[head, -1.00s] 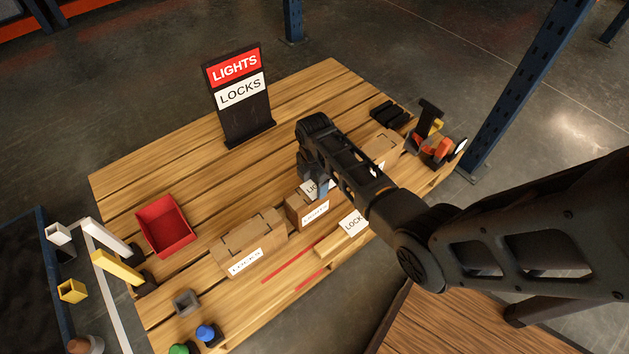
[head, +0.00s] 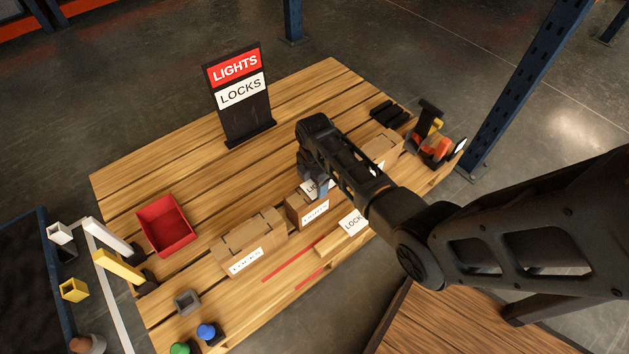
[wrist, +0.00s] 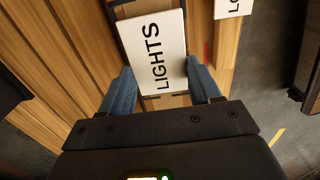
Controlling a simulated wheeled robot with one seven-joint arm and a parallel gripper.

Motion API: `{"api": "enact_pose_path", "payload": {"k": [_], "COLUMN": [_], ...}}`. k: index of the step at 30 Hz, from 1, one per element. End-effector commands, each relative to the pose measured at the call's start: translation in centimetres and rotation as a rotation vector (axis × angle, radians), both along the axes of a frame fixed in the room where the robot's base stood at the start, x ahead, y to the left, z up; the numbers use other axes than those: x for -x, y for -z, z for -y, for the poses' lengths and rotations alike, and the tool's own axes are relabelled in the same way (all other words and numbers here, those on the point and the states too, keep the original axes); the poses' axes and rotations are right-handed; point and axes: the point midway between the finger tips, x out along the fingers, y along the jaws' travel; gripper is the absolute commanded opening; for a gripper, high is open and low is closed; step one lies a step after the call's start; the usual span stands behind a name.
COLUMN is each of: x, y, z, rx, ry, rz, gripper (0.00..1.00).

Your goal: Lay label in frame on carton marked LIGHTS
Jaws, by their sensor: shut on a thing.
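My gripper (wrist: 160,80) is shut on a white label reading LIGHTS (wrist: 156,50), its blue fingers at the label's two sides. In the head view the label (head: 311,186) shows partly, just over the top of the small carton marked LIGHTS (head: 298,212); my gripper (head: 320,190) hides some of it. I cannot tell whether the label touches the carton. The frame on the carton top is mostly hidden; brown carton edges show around the label in the wrist view.
A carton marked LOCKS (head: 235,250) stands left of the LIGHTS carton. A LOCKS label (head: 352,221) lies to the right, near the pallet table's front edge. A sign reading LIGHTS and LOCKS (head: 244,115) stands behind. A red bin (head: 165,225) is at left.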

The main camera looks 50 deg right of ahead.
Motion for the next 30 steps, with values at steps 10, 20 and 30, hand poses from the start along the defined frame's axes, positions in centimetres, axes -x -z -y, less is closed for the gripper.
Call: {"api": "enact_pose_path", "payload": {"k": [10, 20, 30], "x": [0.31, 0.48, 0.52], "y": [0.59, 0.69, 0.64], "z": [-0.18, -0.24, -0.26], "rx": [-0.002, -0.004, -0.005], "ry": [0.000, 0.000, 0.001], "rz": [-0.005, -0.008, -0.009], "gripper": [0.78, 0.92, 0.92]}}
